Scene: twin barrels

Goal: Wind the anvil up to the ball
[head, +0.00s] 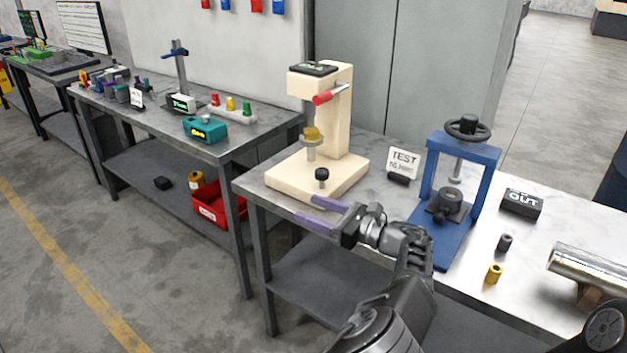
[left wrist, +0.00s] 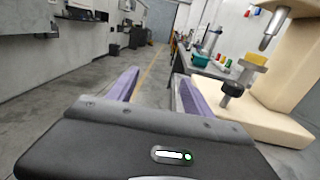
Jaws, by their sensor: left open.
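A cream bench tester (head: 335,120) stands near the table's left end. Its anvil (head: 310,147) is a pale disc on a post and bears a brass-coloured block (head: 312,133); the block also shows in the left wrist view (left wrist: 256,60). A metal nose (left wrist: 269,36) points down above the block, with a gap between them; its ball is too small to see. A black knob (head: 322,174) stands on the base in front of the anvil. My left gripper (head: 318,212) is open and empty, with purple fingers, at the base's front edge, apart from the knob (left wrist: 232,89).
A blue press (head: 459,175), a TEST sign (head: 403,163), an OUT box (head: 521,203) and small dark (head: 505,242) and brass (head: 494,273) cylinders stand to the right. A second bench (head: 262,127) stands at left. The aisle floor is clear.

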